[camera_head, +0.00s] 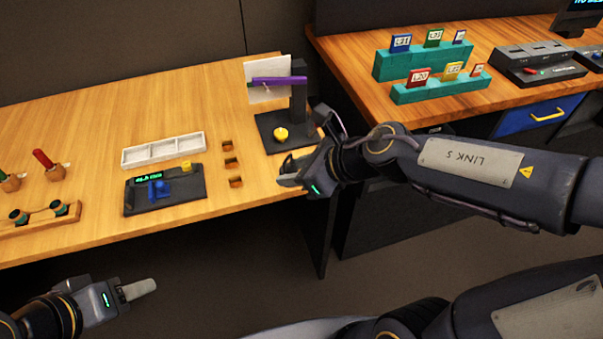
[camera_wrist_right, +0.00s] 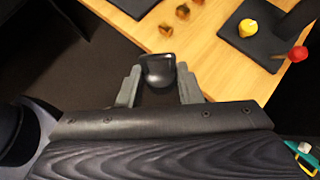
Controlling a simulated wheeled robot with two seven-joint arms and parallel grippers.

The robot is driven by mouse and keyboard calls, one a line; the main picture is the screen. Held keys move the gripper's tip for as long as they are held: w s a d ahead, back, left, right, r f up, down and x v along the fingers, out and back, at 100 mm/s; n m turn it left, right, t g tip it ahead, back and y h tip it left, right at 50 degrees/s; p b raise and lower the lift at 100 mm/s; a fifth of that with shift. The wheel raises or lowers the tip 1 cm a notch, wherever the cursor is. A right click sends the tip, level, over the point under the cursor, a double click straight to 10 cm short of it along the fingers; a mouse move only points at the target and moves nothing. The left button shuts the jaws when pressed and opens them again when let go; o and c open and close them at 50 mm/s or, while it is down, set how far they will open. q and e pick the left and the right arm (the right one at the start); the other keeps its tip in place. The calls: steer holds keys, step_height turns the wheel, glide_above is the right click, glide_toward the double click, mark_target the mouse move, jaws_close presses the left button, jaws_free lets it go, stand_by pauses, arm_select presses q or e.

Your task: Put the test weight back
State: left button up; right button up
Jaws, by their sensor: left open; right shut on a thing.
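My right gripper (camera_head: 285,178) is over the table's front edge in the head view. In the right wrist view the gripper (camera_wrist_right: 158,88) is shut on a dark, rounded thing (camera_wrist_right: 158,68) between its two grey fingers. This may be the test weight; its lower part is hidden. Three small wooden square holders (camera_head: 229,162) sit on the table to the left of this gripper; they also show in the wrist view (camera_wrist_right: 166,30). My left gripper (camera_head: 138,290) is open, low in front of the table, with nothing seen in it.
A black stand (camera_head: 298,95) with a purple bar (camera_head: 278,82) has a yellow piece (camera_head: 281,134) on its base. A white compartment tray (camera_head: 163,150) and a black device with a green display (camera_head: 165,192) are to the left. Red-handled tools (camera_head: 43,158) stand further left.

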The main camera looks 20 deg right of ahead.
steer(key=w+d+f+b, duration=0.1)
steer(key=w+f, duration=0.2)
steer(key=w, duration=0.1)
steer(key=w+d+f+b, duration=0.2)
steer(key=w+f, duration=0.1)
steer(key=w+d+f+b, duration=0.2)
steer(key=w+f, duration=0.1)
steer(key=w, duration=0.1)
steer(key=shift+w+d, duration=0.1)
steer(key=shift+w, duration=0.25)
steer(key=shift+w+d+f, duration=0.1)
steer(key=shift+w+f, duration=0.05)
steer(key=shift+f, duration=0.05)
steer(key=shift+w+f+b, duration=0.15)
steer(key=shift+f+b, duration=0.35)
steer(key=shift+f, duration=0.35)
steer(key=shift+w+f+b, duration=0.1)
steer(key=shift+f+b, duration=0.4)
steer(key=shift+f, duration=0.35)
steer(key=shift+f, duration=0.25)
steer(key=o, duration=1)
